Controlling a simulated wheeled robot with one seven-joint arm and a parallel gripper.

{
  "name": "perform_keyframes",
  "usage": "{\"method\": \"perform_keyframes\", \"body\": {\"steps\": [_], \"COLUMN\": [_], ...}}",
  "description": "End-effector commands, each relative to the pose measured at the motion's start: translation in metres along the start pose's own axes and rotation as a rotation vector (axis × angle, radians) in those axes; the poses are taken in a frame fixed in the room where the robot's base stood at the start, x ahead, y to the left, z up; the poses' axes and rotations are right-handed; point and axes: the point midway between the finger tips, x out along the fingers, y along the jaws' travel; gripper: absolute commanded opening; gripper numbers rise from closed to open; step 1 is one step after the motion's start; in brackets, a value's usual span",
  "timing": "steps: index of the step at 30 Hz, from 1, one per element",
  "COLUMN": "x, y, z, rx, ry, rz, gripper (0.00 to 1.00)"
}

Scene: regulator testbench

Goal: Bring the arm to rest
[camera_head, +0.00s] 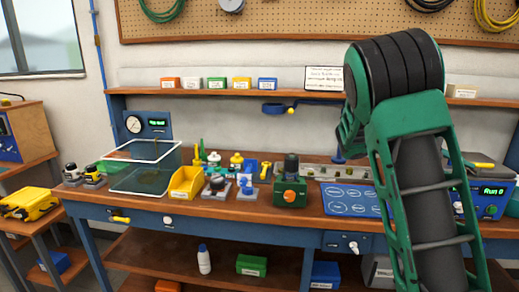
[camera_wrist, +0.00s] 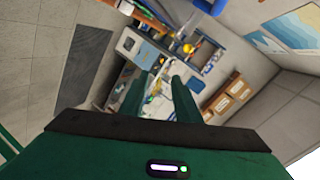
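My green and black arm (camera_head: 415,150) is raised at the right of the head view, folded at a black joint near the top. It stands in front of the right part of the workbench (camera_head: 125,212). My gripper is out of the head view. In the wrist view my gripper (camera_wrist: 157,84) shows two green fingers with a gap between them. I see nothing held there. The wrist view is tilted and looks out over the room, away from any near surface.
A shelf (camera_head: 220,91) with small boxes runs above. My arm hides part of the bench's right side.

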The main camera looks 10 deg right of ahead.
Motion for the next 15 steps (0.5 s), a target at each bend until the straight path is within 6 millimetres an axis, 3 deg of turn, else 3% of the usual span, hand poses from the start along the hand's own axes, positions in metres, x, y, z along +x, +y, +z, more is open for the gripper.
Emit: {"method": "perform_keyframes", "body": {"steps": [3, 8, 15], "x": [0.016, 0.025, -0.001], "y": [0.027, 0.079, 0.152], "z": [-0.009, -0.025, -0.058], "rx": [-0.170, -0.502, -1.019], "ry": [-0.057, -0.225, -0.609], "rz": [0.122, 0.303, 0.433], "gripper": [0.29, 0.29, 0.29]}}
